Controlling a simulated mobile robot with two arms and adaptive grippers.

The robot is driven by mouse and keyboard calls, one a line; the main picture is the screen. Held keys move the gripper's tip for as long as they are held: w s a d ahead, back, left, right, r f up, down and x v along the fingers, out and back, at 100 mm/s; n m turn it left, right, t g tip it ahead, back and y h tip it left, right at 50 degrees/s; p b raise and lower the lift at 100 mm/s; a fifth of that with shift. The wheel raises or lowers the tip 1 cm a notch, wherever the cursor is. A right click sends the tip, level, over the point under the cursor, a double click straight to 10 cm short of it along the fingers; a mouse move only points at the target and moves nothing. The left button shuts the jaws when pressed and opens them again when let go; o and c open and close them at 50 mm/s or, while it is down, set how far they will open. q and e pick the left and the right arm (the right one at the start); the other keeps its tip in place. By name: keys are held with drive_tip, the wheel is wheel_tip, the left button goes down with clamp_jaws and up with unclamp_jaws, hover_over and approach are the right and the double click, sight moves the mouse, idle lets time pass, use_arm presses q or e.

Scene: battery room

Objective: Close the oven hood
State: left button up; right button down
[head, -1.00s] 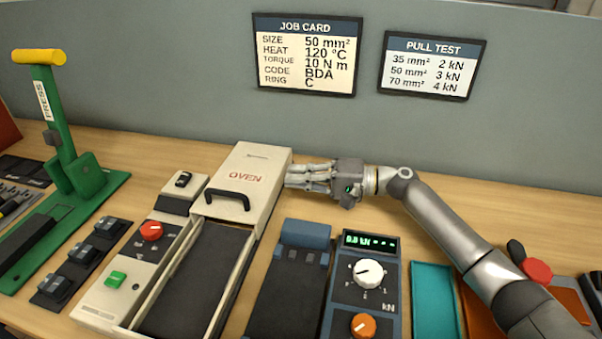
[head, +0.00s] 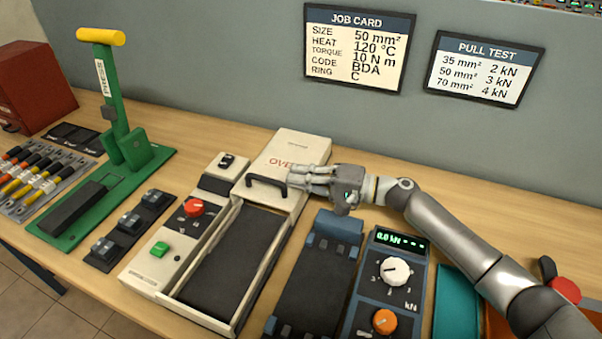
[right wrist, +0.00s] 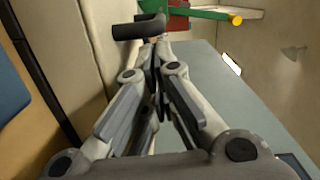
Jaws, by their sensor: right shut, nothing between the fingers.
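The oven is a cream box with a long dark open bed (head: 234,260) in front. Its cream hood (head: 300,152), marked OVEN, sits at the back end of the bed and leaves the bed uncovered. A black handle (head: 266,184) is on the hood's front. My right gripper (head: 290,177) is shut and empty over the hood's right side, its fingertips close to the handle's right end and hiding part of the lettering. In the right wrist view the handle (right wrist: 138,29) shows just past the fingertips; contact cannot be told. My left gripper is out of view.
Left of the bed is a panel with a red knob (head: 194,207) and a green button (head: 159,249). A green press (head: 128,130) stands farther left. Right of the oven are a dark blue-ended unit (head: 322,270) and a pull tester (head: 386,280). Bare table lies behind.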

drive_tip(key=shift+s, duration=0.1)
drive_tip(key=shift+s+a, duration=0.1)
drive_tip(key=shift+s, duration=0.15)
drive_tip(key=s+a+p, duration=0.2)
drive_tip(key=s+a, duration=0.1)
drive_tip(key=s, duration=0.4)
drive_tip(key=s+a+p, duration=0.2)
drive_tip(key=s+a, duration=0.1)
drive_tip(key=s, duration=0.4)
drive_tip(key=s+a+p, duration=0.2)
drive_tip(key=s+a, duration=0.1)
drive_tip(key=s, duration=0.5)
drive_tip(key=shift+a+r, duration=0.1)
drive_tip(key=shift+r, duration=0.05)
drive_tip(key=shift+s+a+p, duration=0.2)
drive_tip(key=shift+s+p, duration=0.1)
drive_tip(key=shift+s, duration=0.25)
